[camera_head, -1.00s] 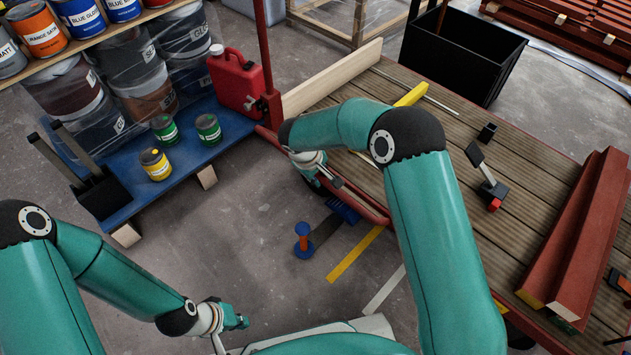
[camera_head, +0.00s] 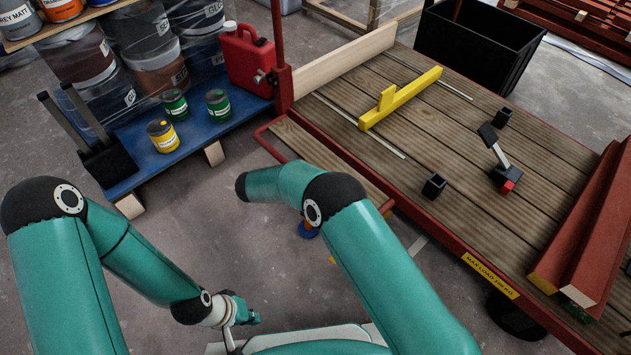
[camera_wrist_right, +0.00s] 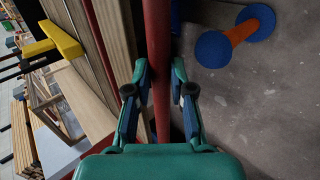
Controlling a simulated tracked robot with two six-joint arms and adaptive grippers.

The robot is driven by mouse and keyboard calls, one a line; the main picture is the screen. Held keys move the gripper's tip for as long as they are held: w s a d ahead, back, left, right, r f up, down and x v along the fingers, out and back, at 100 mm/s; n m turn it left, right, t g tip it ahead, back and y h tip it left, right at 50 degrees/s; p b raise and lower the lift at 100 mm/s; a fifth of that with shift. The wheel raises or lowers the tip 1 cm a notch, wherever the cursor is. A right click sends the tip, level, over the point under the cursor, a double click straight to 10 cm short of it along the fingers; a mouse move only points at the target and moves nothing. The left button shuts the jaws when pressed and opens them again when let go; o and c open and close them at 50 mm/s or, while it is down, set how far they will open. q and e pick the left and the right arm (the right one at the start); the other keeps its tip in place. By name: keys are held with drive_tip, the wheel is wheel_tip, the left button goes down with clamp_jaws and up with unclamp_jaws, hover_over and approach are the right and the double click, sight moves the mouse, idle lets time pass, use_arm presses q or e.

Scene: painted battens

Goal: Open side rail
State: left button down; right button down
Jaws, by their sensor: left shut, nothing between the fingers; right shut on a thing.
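The side rail is a wooden panel (camera_head: 300,145) in a red tube frame along the near-left edge of the cart deck (camera_head: 470,205). It leans outward beyond the deck edge; its exact angle is unclear. In the right wrist view, my right gripper (camera_wrist_right: 160,78) is shut around the red tube (camera_wrist_right: 157,35), one finger on each side. My left gripper (camera_head: 246,316) is shut and empty at lower left, above the floor and apart from the rail.
A yellow square tool (camera_head: 402,97), a hinged black clamp with a red part (camera_head: 503,178) and red battens (camera_head: 585,235) lie on the deck. A blue pallet (camera_head: 190,148) with tins and a red can (camera_head: 247,62) is left. A blue-orange object (camera_wrist_right: 235,35) is on the floor.

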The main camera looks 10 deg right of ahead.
drive_tip(key=shift+s+a+f, duration=0.2)
drive_tip(key=shift+a+f, duration=0.2)
drive_tip(key=shift+f, duration=0.2)
drive_tip(key=c, duration=1)
unclamp_jaws()
drive_tip(key=shift+w+d+r, duration=0.1)
drive_tip(key=shift+r, duration=0.25)
wheel_tip(320, 180, up, 9)
drive_tip(key=shift+r, duration=0.2)
